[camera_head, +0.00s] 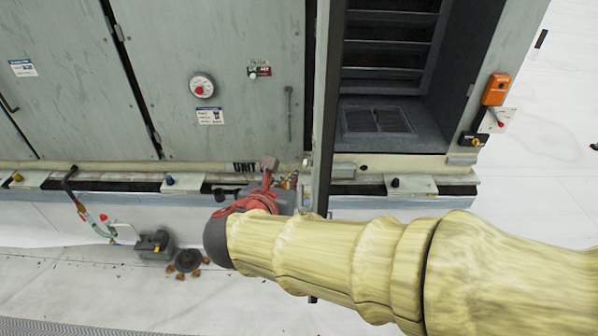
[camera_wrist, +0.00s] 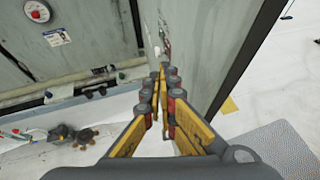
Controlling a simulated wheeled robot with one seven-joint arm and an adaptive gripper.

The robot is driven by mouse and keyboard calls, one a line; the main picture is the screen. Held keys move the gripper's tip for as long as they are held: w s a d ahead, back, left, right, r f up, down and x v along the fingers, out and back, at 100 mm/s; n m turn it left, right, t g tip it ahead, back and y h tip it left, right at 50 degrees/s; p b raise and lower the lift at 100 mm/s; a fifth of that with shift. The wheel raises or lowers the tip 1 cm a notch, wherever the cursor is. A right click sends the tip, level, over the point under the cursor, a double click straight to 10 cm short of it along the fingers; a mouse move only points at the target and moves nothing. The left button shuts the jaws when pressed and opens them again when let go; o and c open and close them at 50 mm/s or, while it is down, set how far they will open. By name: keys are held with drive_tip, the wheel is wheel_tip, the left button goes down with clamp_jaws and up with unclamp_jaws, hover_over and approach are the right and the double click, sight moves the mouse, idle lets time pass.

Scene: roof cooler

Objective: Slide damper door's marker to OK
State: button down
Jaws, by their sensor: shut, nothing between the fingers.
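I cannot tell whether this is the damper door's marker. The open door (camera_head: 325,100) is seen nearly edge-on in the head view. In the wrist view its grey face (camera_wrist: 205,45) carries a small red and white piece (camera_wrist: 163,38), unreadable. My gripper (camera_wrist: 164,72) is shut and empty, its tips in front of this face below that piece.
A round gauge (camera_head: 202,86) and a white label (camera_head: 210,116) are on the closed door. An orange switch box (camera_head: 496,90) is at right. Pale roof floor is open at lower left.

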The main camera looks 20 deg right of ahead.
sight(306, 165)
drive_tip(key=x, duration=1.3)
drive_tip(key=shift+w+f, duration=0.15)
drive_tip(key=shift+f, duration=0.05)
drive_tip(key=w, duration=0.1)
drive_tip(key=w+d, duration=0.1)
drive_tip(key=w, duration=0.1)
drive_tip(key=w+d+b, duration=0.1)
drive_tip(key=w, duration=0.1)
drive_tip(key=shift+w, duration=0.1)
